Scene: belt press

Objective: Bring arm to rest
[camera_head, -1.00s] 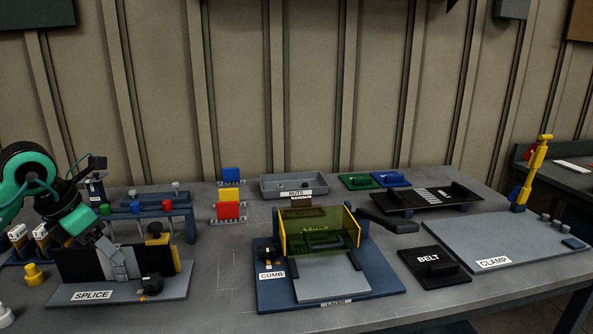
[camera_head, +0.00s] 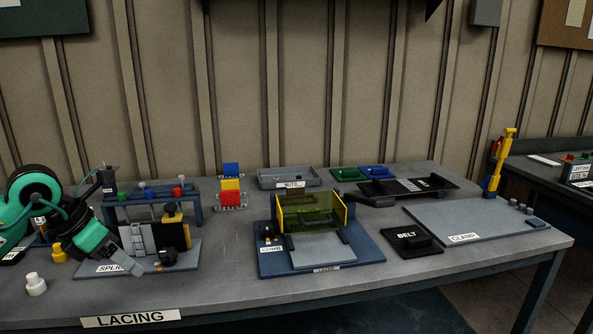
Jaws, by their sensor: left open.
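My left arm comes in from the left edge with green and black links. My left gripper (camera_head: 146,252) is open, low over the splice station (camera_head: 189,262) at the left of the bench, in front of its black and yellow block (camera_head: 175,237). The arm and gripper cover part of the station and its label. I cannot tell whether the fingers touch the station. Nothing shows held between them. My right gripper is not in view.
White and yellow knobs (camera_head: 36,284) stand near my left arm. A rack (camera_head: 150,207) stands behind the splice station. The belt plate (camera_head: 411,241) and clamp plate (camera_head: 470,218) lie right.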

